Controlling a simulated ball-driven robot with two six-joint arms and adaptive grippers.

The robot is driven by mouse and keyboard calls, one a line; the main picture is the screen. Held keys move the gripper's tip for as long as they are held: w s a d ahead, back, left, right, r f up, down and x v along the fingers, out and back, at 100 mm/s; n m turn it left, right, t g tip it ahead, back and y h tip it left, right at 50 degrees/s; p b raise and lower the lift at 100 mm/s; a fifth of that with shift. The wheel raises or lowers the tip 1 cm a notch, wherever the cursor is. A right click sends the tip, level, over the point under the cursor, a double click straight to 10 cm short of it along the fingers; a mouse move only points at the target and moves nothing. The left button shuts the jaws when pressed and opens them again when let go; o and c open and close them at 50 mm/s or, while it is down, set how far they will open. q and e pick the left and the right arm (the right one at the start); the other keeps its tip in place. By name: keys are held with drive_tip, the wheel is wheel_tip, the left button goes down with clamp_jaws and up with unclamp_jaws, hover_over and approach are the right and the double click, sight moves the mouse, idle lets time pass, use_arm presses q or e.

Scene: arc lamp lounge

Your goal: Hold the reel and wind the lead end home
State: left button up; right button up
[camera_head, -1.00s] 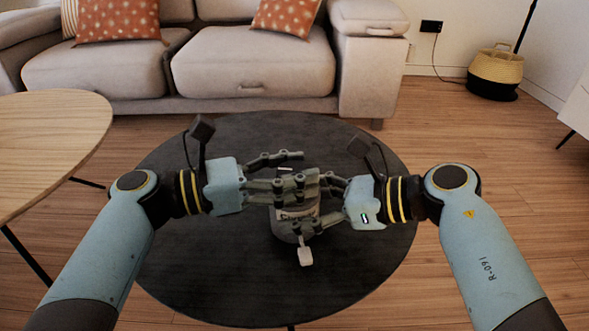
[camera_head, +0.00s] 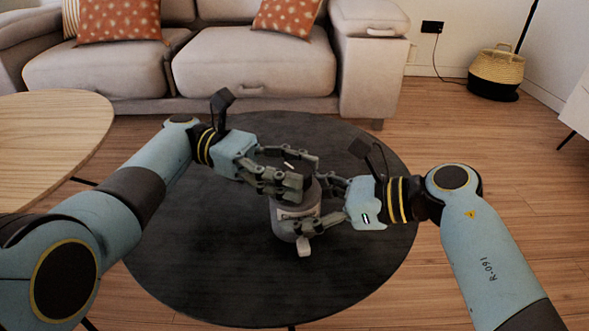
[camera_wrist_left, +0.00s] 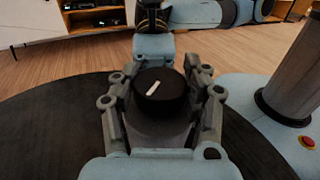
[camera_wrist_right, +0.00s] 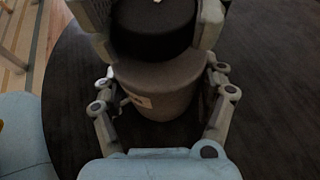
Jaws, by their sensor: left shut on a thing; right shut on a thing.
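The reel (camera_head: 285,227) is a grey round body with a pale label, standing upright on the dark round table. Its black top knob (camera_wrist_left: 160,98) carries a short white mark. A small white tab (camera_head: 304,247), seemingly the lead end, sits low at the reel's front, close to its wall; any lead between them is too small to see. My left gripper (camera_head: 302,172) is shut on the black knob from the left, fingers on both sides. My right gripper (camera_head: 322,203) is shut around the grey body (camera_wrist_right: 165,95) from the right, below the left one. Its fingertips are partly hidden.
The dark round table (camera_head: 200,270) is otherwise clear. A wooden table (camera_head: 50,135) stands at the left, close to my left arm. A beige sofa (camera_head: 255,75) is behind. A woven basket (camera_head: 495,68) stands far right.

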sight(295, 170)
use_arm(q)
drive_tip(key=shift+f+m+g, duration=0.1)
drive_tip(key=shift+m+g, duration=0.2)
drive_tip(key=shift+g, duration=0.1)
drive_tip(key=o, duration=1.2)
wheel_tip(295, 170, up, 10)
drive_tip(key=shift+r, duration=0.1)
